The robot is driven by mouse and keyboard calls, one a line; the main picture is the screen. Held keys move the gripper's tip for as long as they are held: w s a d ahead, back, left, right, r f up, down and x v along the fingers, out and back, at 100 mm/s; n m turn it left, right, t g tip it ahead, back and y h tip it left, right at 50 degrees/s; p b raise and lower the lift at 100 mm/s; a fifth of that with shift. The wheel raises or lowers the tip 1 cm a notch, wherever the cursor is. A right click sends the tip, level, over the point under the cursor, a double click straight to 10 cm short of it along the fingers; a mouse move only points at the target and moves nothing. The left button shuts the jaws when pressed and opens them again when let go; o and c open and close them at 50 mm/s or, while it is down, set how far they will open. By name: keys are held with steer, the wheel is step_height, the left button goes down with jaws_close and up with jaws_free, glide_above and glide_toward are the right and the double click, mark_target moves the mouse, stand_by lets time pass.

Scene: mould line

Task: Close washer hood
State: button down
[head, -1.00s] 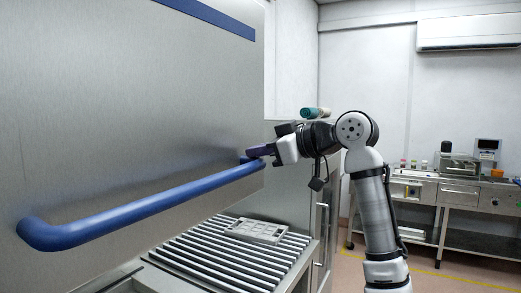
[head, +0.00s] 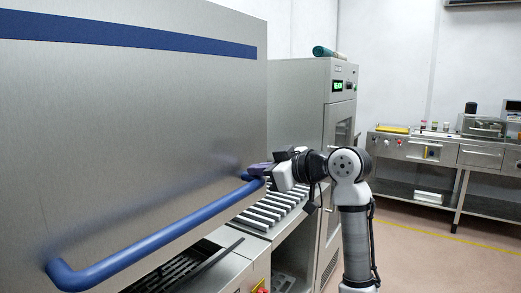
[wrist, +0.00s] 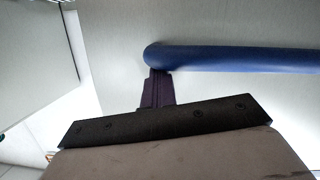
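The washer hood (head: 150,120) is a large brushed-steel panel with a blue stripe at its top. Its blue bar handle (head: 150,240) runs along its lower part. The contact itself is partly hidden.
A roller conveyor (head: 270,208) runs behind the handle, beside a steel cabinet (head: 300,95) with a green display. A dark slatted opening (head: 180,265) shows below the hood. A steel bench (head: 425,155) with equipment stands at the right. The floor before it is clear.

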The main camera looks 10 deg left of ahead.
step_height(320, 180, down, 16)
steer(key=b, duration=0.6)
steer(key=shift+r+b, duration=0.2)
steer(key=shift+b, duration=0.2)
